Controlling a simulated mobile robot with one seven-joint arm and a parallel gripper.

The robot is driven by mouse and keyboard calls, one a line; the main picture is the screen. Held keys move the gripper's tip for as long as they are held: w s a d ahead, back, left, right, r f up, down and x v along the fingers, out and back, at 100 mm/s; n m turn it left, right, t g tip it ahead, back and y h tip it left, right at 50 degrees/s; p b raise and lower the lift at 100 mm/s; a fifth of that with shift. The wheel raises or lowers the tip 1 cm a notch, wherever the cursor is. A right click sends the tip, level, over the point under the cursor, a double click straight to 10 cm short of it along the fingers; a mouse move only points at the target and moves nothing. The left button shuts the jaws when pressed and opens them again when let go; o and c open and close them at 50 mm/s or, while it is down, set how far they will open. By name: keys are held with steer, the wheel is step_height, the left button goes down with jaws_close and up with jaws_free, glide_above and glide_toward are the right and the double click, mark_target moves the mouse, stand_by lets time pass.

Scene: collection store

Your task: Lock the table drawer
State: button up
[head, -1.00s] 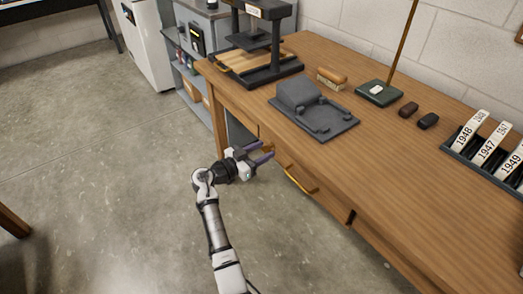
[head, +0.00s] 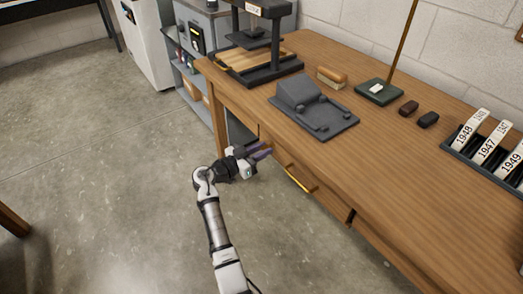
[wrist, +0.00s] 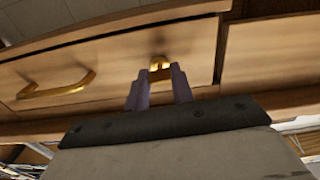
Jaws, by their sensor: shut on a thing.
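The wooden table drawer (wrist: 115,75) shows in the wrist view with its front face towards me and looks closed. It has a brass bar handle (wrist: 57,88) on the left in that view; the handle also shows in the head view (head: 299,179). A small brass key-like piece (wrist: 159,74) sits at a brass lock fitting (wrist: 158,61) on the drawer front. My gripper (head: 266,150) is at the drawer front, beside the handle. In the wrist view its purple fingers (wrist: 159,78) are shut on the brass piece. The fingertips partly hide the piece, so its turn angle is unclear.
The table top (head: 390,175) carries a grey moulded block (head: 310,108), a press (head: 258,55), a brush (head: 331,78) and a rack of year labels (head: 485,145). Grey shelving (head: 205,50) stands beyond the table. The floor (head: 110,170) left of my arm is clear.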

steer(key=shift+n+p, duration=2.8)
steer(key=shift+n, duration=5.9)
steer(key=o, duration=1)
